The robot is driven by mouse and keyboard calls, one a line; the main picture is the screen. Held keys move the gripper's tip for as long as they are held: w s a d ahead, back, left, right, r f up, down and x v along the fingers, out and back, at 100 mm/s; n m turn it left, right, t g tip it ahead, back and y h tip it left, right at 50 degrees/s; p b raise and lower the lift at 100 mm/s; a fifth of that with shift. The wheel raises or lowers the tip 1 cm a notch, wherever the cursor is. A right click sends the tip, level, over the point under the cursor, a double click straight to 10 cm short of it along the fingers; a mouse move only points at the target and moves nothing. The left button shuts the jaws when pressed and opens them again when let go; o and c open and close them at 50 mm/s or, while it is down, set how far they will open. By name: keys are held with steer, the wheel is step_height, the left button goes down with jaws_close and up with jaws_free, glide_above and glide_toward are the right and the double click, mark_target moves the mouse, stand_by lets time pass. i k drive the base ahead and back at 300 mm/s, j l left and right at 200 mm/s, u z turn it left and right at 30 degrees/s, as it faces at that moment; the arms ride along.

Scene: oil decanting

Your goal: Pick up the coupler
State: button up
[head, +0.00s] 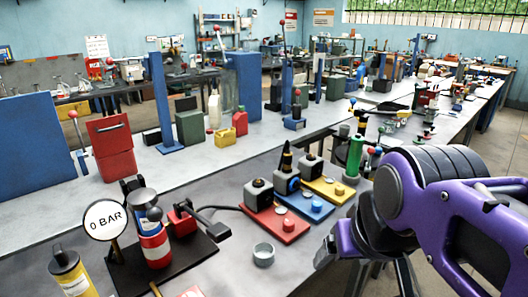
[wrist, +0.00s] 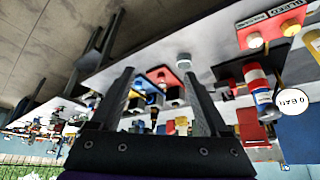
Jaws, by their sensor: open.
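No part is labelled as the coupler, and I cannot tell for sure which one it is. A small grey metal ring or cup (head: 263,254) stands alone on the near bench; it also shows in the wrist view (wrist: 184,60). Behind it, red (head: 283,228), blue (head: 314,209) and yellow (head: 334,192) plates carry dark blocks with round fittings. A red fitting with a black handle (head: 182,217) sits on a black base plate. My gripper (wrist: 158,73) is open and empty, its fingers apart, with the bench beyond them. In the head view my arm is at the right.
A round "0 BAR" gauge (head: 105,219) and a red-and-white cylinder (head: 154,246) stand at the left. A yellow bottle (head: 71,277) is at the front left. A green cylinder (head: 354,156) stands beyond the plates. The bench around the grey ring is bare.

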mark_target(287, 156)
steer(key=l+u, duration=0.15)
steer(key=u, duration=1)
steer(key=l+u, duration=0.8)
steer(key=k+l+u, duration=0.15)
steer(key=l, duration=0.2)
steer(key=k+l+u, duration=0.3)
steer(key=k, duration=0.3)
steer(key=k+l, duration=0.25)
steer(key=k+j+u, duration=0.25)
steer(key=k+j, duration=0.35)
steer(key=i+l+z, duration=0.35)
steer(key=l, duration=0.15)
steer(key=i+l, duration=0.4)
steer(key=i, duration=0.15)
